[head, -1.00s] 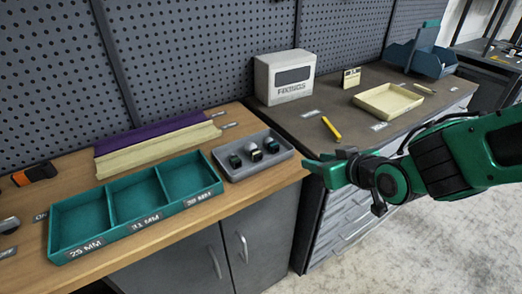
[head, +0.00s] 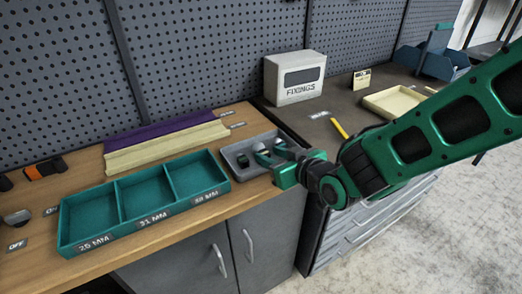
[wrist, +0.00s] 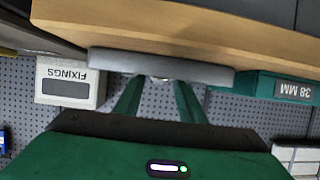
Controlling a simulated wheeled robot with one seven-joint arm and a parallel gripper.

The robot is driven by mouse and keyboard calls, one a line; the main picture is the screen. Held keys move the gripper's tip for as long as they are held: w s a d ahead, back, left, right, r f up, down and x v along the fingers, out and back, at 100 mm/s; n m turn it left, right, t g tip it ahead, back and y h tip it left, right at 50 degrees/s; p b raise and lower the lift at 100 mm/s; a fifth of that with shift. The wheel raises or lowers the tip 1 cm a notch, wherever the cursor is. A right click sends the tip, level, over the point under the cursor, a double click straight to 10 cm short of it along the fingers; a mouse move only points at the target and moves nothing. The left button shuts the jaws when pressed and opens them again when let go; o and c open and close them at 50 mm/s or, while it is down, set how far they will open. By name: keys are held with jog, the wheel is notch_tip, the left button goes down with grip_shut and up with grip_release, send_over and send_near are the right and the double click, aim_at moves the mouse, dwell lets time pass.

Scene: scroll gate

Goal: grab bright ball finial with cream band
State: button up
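The grey tray (head: 233,165) on the wooden bench holds small ball finials. A dark finial (head: 243,161) shows at its left. A finial with a pale top (head: 262,147) shows just beyond my gripper (head: 272,153), partly covered by the fingers; its band cannot be made out. My gripper has come in over the tray's right side. In the wrist view my gripper (wrist: 158,92) has its two green fingers apart, with the grey tray's edge (wrist: 200,76) ahead. A bright rounded bit of a finial (wrist: 160,79) peeks past that edge between the fingers.
A teal three-part tray (head: 145,195) stands left of the grey tray. Cream and purple strips (head: 165,150) lie behind it.

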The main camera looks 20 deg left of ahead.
aim_at(264, 150)
jog(key=x, duration=0.4)
jog(key=shift+w+a, duration=0.1)
jog(key=shift+w, duration=0.1)
jog(key=shift+r, duration=0.1)
grip_shut()
jog(key=shift+r, duration=0.1)
